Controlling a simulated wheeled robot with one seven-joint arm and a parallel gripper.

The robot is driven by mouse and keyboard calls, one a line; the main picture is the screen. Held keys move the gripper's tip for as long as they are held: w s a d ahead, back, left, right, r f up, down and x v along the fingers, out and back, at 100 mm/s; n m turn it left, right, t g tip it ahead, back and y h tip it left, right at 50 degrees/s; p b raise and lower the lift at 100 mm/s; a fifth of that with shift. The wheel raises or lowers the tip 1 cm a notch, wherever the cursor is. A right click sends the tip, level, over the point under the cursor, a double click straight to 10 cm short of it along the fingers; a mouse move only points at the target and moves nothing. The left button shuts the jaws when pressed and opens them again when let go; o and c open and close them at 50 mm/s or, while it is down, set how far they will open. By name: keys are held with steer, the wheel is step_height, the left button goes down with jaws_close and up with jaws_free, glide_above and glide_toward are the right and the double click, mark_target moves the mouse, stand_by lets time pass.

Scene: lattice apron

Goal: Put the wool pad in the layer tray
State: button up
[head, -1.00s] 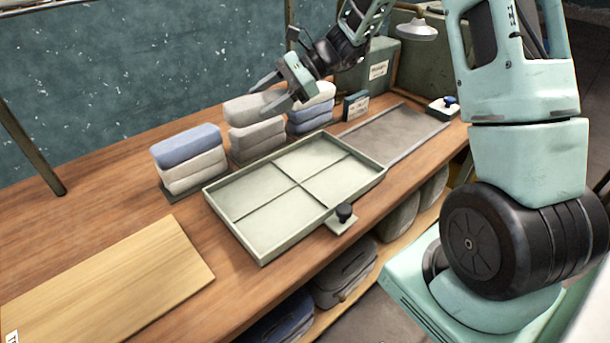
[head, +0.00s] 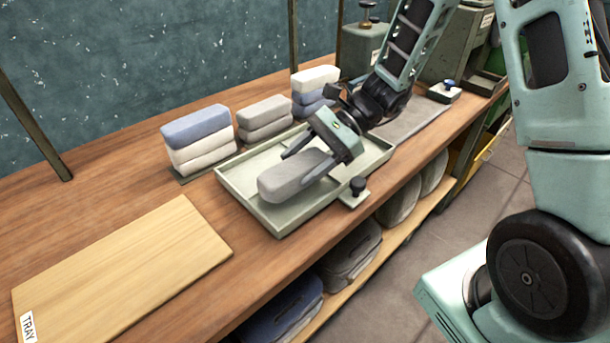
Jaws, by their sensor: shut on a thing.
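A grey pad (head: 286,181), which looks like the wool pad, is held in my gripper (head: 299,168). The gripper is shut on it from the right, with one finger along each side. The pad is over the front-left part of the layer tray (head: 245,205), a shallow pale grey-green tray with low walls. I cannot tell whether the pad touches the tray floor. No other pad shows in the tray.
Behind the tray stand a blue-topped stack (head: 197,139), a grey stack (head: 265,119) and a white-topped stack (head: 315,85). A black knob (head: 357,186) sits at the tray's front right. A wooden board (head: 125,265) lies left. A grey mat (head: 413,121) lies right.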

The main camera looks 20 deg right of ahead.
steer(key=shift+f, duration=1.95)
steer(key=shift+f, duration=0.2)
steer(key=o, duration=1.1)
steer(key=shift+r, duration=0.1)
